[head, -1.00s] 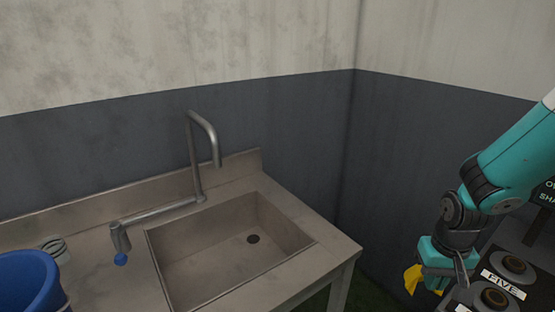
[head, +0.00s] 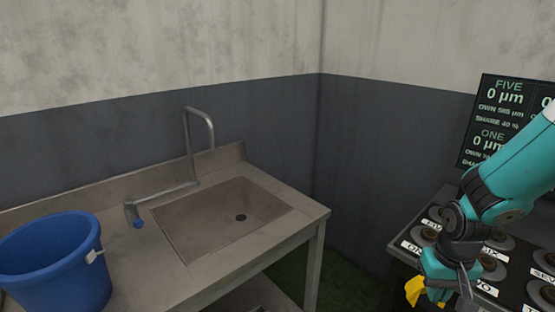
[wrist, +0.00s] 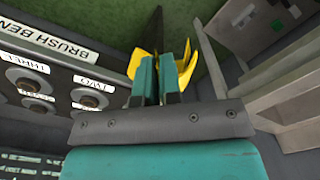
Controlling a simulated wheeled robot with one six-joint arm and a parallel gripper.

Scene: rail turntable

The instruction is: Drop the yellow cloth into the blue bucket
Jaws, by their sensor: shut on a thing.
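The blue bucket (head: 58,268) stands upright on the left part of the steel sink counter in the head view. Its inside bottom is hidden. My gripper (head: 437,289) is at the lower right of the head view, to the right of the counter and well apart from the bucket. It is shut on the yellow cloth (head: 414,289), which sticks out at the fingertips. In the wrist view, the cloth (wrist: 186,70) shows on both sides of the teal fingers (wrist: 158,72), over green floor.
A steel sink (head: 222,222) with a tall tap (head: 190,150) lies right of the bucket. A panel with round knobs and labels (head: 500,262) stands beside and behind my gripper. A dark display (head: 497,125) rises behind it. Green floor shows between counter and panel.

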